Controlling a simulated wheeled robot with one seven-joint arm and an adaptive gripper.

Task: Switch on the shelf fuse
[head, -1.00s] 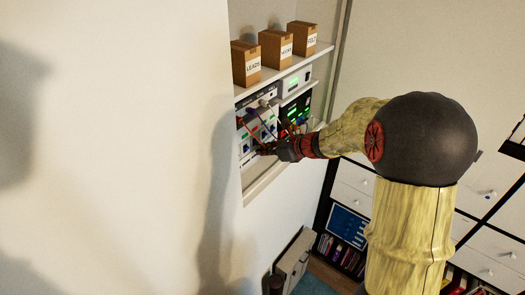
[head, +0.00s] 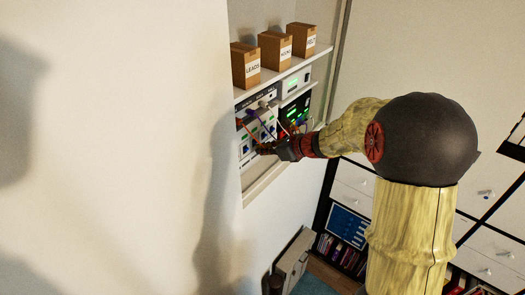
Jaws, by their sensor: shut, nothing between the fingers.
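The shelf (head: 262,186) is set into the wall and holds electronic units with cables and small green lights. A white panel unit (head: 245,150) with green and blue parts sits at the left of its lower level. My gripper (head: 262,150) is shut and empty, with its tips at or very near the front of this panel. I cannot tell whether the tips touch it. The fuse switch is too small to make out, and my gripper covers part of the panel.
Coloured cables (head: 264,122) hang in front of the units, close above my gripper. Three labelled cardboard boxes (head: 275,50) stand on the upper board. A black unit with green lights (head: 296,108) is to the right. The wall (head: 120,150) is bare at left.

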